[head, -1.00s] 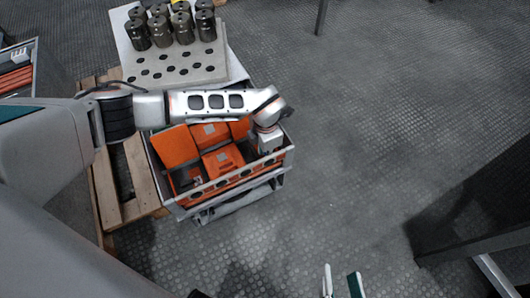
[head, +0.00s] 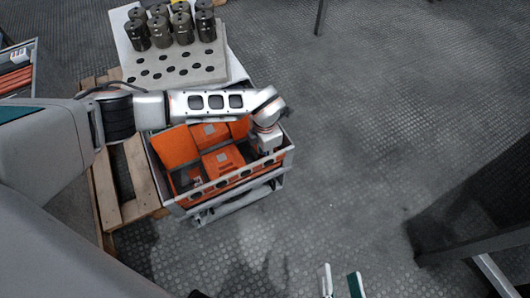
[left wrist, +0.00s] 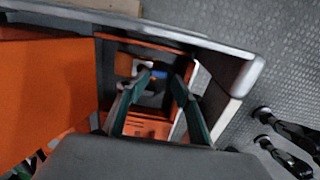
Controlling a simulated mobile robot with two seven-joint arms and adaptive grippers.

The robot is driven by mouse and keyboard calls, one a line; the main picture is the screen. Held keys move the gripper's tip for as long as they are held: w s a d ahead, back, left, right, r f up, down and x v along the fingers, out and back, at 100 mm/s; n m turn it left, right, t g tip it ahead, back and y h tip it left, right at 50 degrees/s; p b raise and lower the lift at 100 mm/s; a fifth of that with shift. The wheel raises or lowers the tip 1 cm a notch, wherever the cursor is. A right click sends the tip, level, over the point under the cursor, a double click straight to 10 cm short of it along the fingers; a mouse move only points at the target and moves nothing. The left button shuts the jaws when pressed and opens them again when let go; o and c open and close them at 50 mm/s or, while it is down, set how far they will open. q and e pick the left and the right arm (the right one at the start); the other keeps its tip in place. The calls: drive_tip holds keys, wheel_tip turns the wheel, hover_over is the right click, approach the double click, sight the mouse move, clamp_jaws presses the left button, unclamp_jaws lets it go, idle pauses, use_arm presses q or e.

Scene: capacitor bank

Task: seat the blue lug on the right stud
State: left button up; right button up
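My left gripper (left wrist: 163,78) reaches down into a narrow compartment of the crate in the left wrist view. Its two dark green fingers stand apart. A small blue patch (left wrist: 160,74), possibly the blue lug, shows near the fingertips; it is too small and blurred to tell whether they touch it. In the head view my left wrist covers this corner of the crate and the left fingers are hidden. My right gripper (head: 341,283) is open and empty at the bottom edge of the head view. I cannot make out the right stud.
The crate (head: 230,187) holds orange boxes (head: 222,160) and stands beside a wooden pallet (head: 139,180). Behind it, several dark cylinders (head: 160,30) stand on a pale plate with holes (head: 205,68). Dark metal framing (head: 470,245) is at the right. The floor between is clear.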

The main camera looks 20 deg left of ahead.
use_arm(q)
drive_tip(key=shift+s+d+f+g, duration=0.15)
drive_tip(key=shift+s+d+f, duration=0.2)
drive_tip(key=shift+s+f, duration=0.15)
drive_tip(key=shift+s+d+f+g, duration=0.15)
drive_tip(key=shift+s+d+f, duration=0.2)
drive_tip(key=shift+s, duration=0.2)
use_arm(e)
drive_tip(key=shift+s+f, duration=0.15)
drive_tip(key=shift+f, duration=0.2)
use_arm(q)
wheel_tip(320, 180, up, 14)
drive_tip(key=w+a, duration=0.1)
drive_tip(key=shift+w+f, duration=0.2)
drive_tip(key=shift+w, duration=0.1)
use_arm(e)
drive_tip(key=shift+w+r, duration=0.2)
drive_tip(key=shift+r, duration=0.05)
